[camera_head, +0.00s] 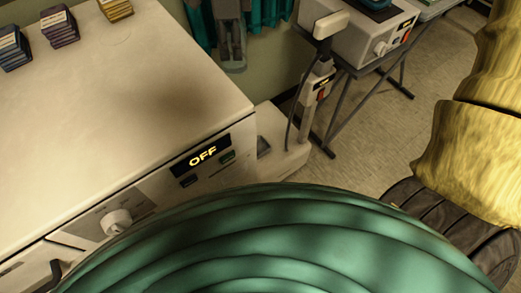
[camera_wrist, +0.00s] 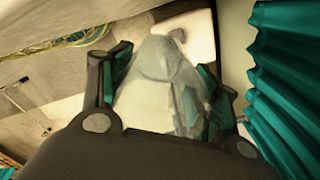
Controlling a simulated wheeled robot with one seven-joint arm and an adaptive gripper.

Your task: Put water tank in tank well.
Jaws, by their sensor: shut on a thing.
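The water tank (camera_wrist: 148,100), a pale, translucent, tapered body, fills the middle of the wrist view. My gripper (camera_wrist: 166,64) is shut on it, with a dark finger on each side. The tank's lower outline is partly hidden by the gripper body. Beyond its far end is a pale base with a dark square patch (camera_wrist: 178,35). A similar white floor unit (camera_head: 290,150) with a dark patch stands beside the cabinet in the head view. I cannot tell which opening is the tank well. I cannot make out the tank in the head view.
A white cabinet (camera_head: 130,95) with an OFF display (camera_head: 203,156) fills the left. A grey upright handle (camera_head: 318,75) rises from the floor unit. A folding table (camera_head: 375,65) stands behind. A teal curtain (camera_wrist: 283,85) hangs close on the right of the wrist view.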

